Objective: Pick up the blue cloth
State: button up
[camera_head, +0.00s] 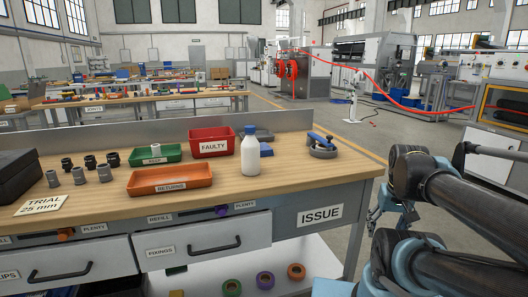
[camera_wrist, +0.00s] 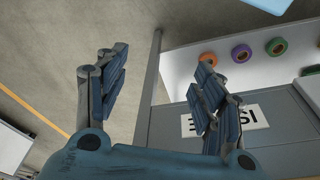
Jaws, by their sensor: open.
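My gripper (camera_head: 392,215) is off the bench's right end, below the level of the top and apart from the blue item. In the wrist view my gripper (camera_wrist: 158,82) has its two fingers wide apart with nothing between them. The blue item is not seen in the wrist view.
The white bottle (camera_head: 250,152) with a blue cap stands near the bench front. Left are a red FAULTY bin (camera_head: 212,149), a green bin (camera_head: 154,159), an orange RETURNS tray (camera_head: 170,188) and several grey fittings. A blue-and-grey tool (camera_head: 322,146) lies right. The bench front-right is clear.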

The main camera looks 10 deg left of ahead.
jog(key=shift+o, duration=0.3)
jog(key=w+a+r+n, duration=0.1)
jog(key=w+a+r, duration=0.4)
jog(key=w+r, duration=0.3)
jog(key=shift+w+a+r+t, duration=0.2)
jog(key=shift+w+r+t, duration=0.15)
jog(key=shift+r, duration=0.35)
jog(key=w+a+r, duration=0.3)
jog(key=w+a+r+n, duration=0.1)
jog(key=w+a+r, duration=0.1)
jog(key=w+a, duration=0.1)
jog(key=w+a+r+n, duration=0.1)
jog(key=w+a+r, duration=0.2)
jog(key=a, duration=0.1)
jog(key=shift+r+y, duration=0.3)
jog(key=shift+y, duration=0.1)
jog(key=w+a+r+n, duration=0.1)
jog(key=w+a+r, duration=0.15)
jog(key=a, duration=0.25)
jog(key=w+a+r, duration=0.2)
jog(key=a+r, duration=0.1)
jog(key=a, duration=0.3)
jog(key=n+y, duration=0.2)
send_near(263, 146)
jog(key=shift+t, duration=0.45)
jog(key=x, duration=0.9)
jog(key=shift+s+f, duration=0.25)
jog(key=shift+s, duration=0.1)
jog(key=c, duration=1.1)
